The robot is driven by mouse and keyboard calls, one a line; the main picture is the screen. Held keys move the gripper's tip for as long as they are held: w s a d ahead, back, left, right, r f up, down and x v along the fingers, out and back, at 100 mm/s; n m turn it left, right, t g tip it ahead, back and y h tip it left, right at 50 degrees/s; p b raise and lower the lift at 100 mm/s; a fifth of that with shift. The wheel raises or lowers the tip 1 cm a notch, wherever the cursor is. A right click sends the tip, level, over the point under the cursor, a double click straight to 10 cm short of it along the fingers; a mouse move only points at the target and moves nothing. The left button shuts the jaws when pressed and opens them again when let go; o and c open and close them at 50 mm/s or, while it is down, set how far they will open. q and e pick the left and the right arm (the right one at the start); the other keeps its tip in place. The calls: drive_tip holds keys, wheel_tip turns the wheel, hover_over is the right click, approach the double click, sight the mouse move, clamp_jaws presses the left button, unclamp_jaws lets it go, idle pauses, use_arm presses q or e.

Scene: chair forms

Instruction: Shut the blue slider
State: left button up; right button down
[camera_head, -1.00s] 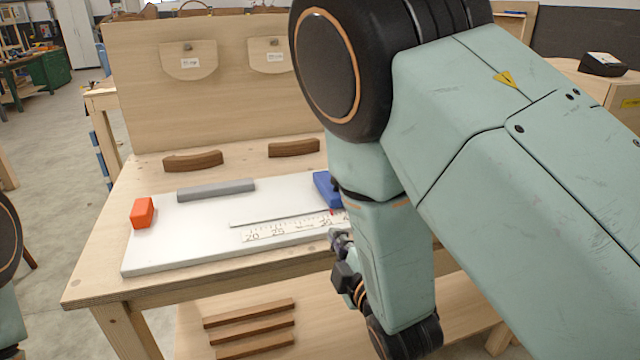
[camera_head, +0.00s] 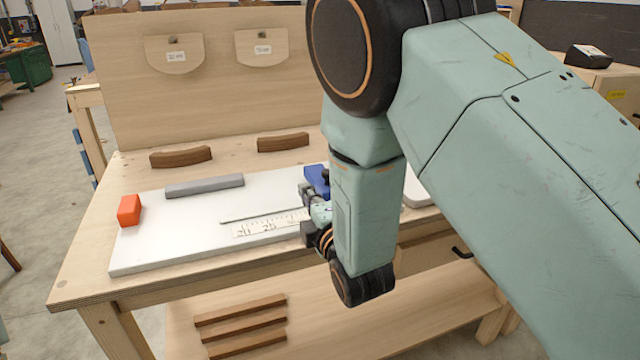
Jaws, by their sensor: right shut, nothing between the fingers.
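The blue slider (camera_head: 316,178) sits on the white board (camera_head: 150,247), towards its right part, at the right of a thin slot line and a printed number scale (camera_head: 262,224). My right arm hides part of the slider and of the board. My right gripper (camera_head: 306,198) is shut and empty, right at the near side of the blue slider. I cannot tell whether it touches it. My left gripper is not in view.
A red block (camera_head: 129,210) stands at the board's left end. A grey bar (camera_head: 204,186) lies along the board's back. Two curved brown wooden pieces (camera_head: 181,157) lie behind it. An upright wooden panel (camera_head: 220,100) closes the table's back.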

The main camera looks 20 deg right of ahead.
sight(322, 183)
drive_tip(key=w+d, duration=0.1)
drive_tip(key=w, duration=0.2)
drive_tip(key=shift+d+f, duration=0.1)
drive_tip(key=shift+d, duration=0.3)
drive_tip(key=shift+w+d, duration=0.2)
drive_tip(key=shift+d, duration=0.35)
drive_tip(key=shift+w+d, duration=0.15)
drive_tip(key=shift+d, duration=0.4)
drive_tip(key=shift+a, duration=0.1)
drive_tip(key=shift+d, duration=0.2)
